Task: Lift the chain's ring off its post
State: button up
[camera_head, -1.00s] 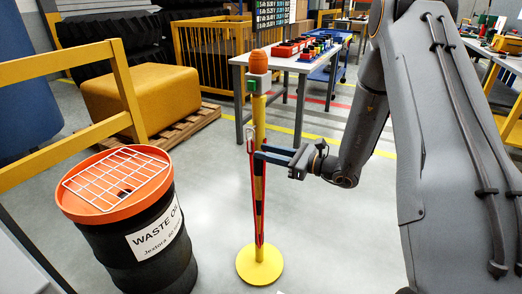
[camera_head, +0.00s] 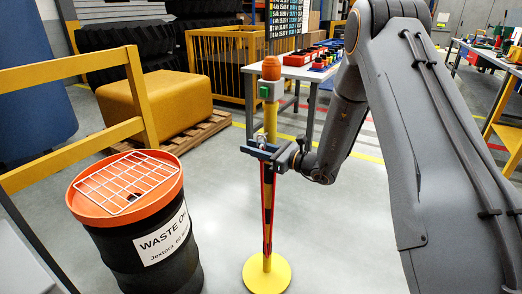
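The post (camera_head: 271,118) is yellow and upright, with an orange top, a grey and green block below it and a round yellow base (camera_head: 267,275). A small silvery piece (camera_head: 262,138), perhaps the chain's ring or its clip, shows against the post just above my fingers. The red chain or strap (camera_head: 266,205) hangs down along the post beneath them. My gripper (camera_head: 258,151) reaches in from the right at the upper part of the post, its dark fingers level and crossing it. Whether the fingers are closed on the silvery piece is too small to tell.
An orange-lidded waste oil drum (camera_head: 128,187) with a white wire grid stands at the left, beside a yellow rail (camera_head: 60,76). Behind are a mustard block (camera_head: 165,97) on a pallet and a grey table (camera_head: 300,72) with bins. Floor around the post's base is clear.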

jog(key=shift+w+a, duration=0.1)
jog(key=shift+a, duration=0.1)
grip_shut()
jog(key=shift+r, duration=0.3)
jog(key=shift+r+p, duration=0.25)
jog(key=shift+p, duration=0.05)
jog(key=shift+a, duration=0.1)
jog(key=s+a+p, duration=0.3)
jog(key=s+a, duration=0.1)
jog(key=s, duration=0.2)
jog(key=shift+s+r, duration=0.15)
dwell(1.2)
